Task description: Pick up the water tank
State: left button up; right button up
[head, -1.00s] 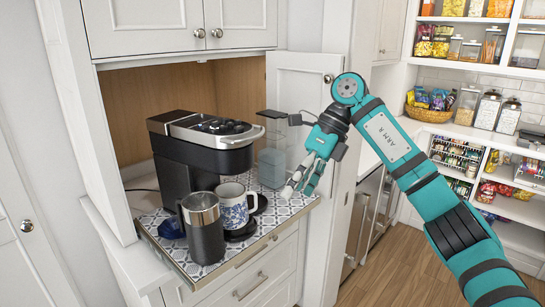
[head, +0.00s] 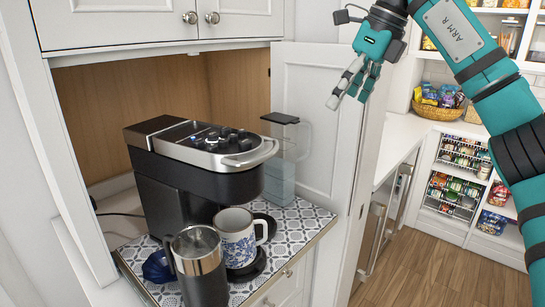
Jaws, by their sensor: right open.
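The water tank (head: 279,178) is a clear, bluish container with a black lid and a thin clear handle on its right side. It stands upright on the patterned tray (head: 302,219), to the right of the black and silver coffee machine (head: 180,195), which hides part of it. My right gripper (head: 348,100) is open and empty, its fingers pointing down and left. In the picture it is above and right of the tank, apart from it, in front of the open cabinet door. My left gripper is out of view.
A blue-and-white mug (head: 237,240) sits on the machine's drip base. A dark steel-topped jug (head: 200,270) stands in front, with a dark blue object (head: 157,266) beside it. The open cabinet door (head: 318,150) stands close behind the tank.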

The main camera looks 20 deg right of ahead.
aim_at(280, 169)
jog(key=i, duration=0.85)
